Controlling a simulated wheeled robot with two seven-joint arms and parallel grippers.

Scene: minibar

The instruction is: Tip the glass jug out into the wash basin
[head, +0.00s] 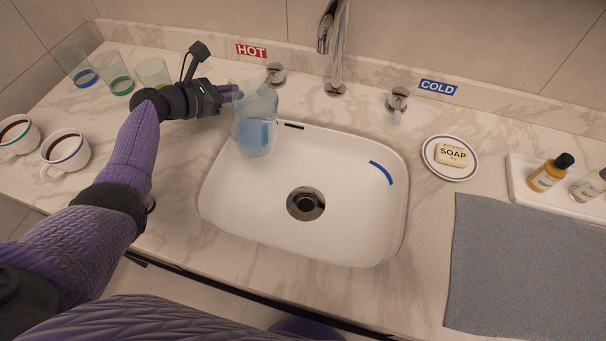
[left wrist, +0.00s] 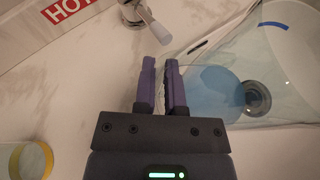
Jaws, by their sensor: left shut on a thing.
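The clear glass jug (head: 250,104) holds blue liquid (head: 256,136). It is held over the back left part of the white wash basin (head: 232,205) and looks close to upright in the head view. My left gripper (head: 232,93) is shut on the jug at its left side; the exact grip point is hard to make out. In the left wrist view the jug (left wrist: 222,62) extends to the right of my gripper's fingers (left wrist: 162,70), with the blue liquid inside. The basin's drain (head: 305,204) is uncovered by the jug in the head view. My right gripper is not in view.
The tap (head: 338,50) stands behind the basin, with the hot knob (head: 276,74) close to the jug and the cold knob (head: 397,100) farther right. Several glasses (head: 114,75) and two cups (head: 66,150) stand left. A soap dish (head: 433,168) and grey towel (head: 520,265) lie right.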

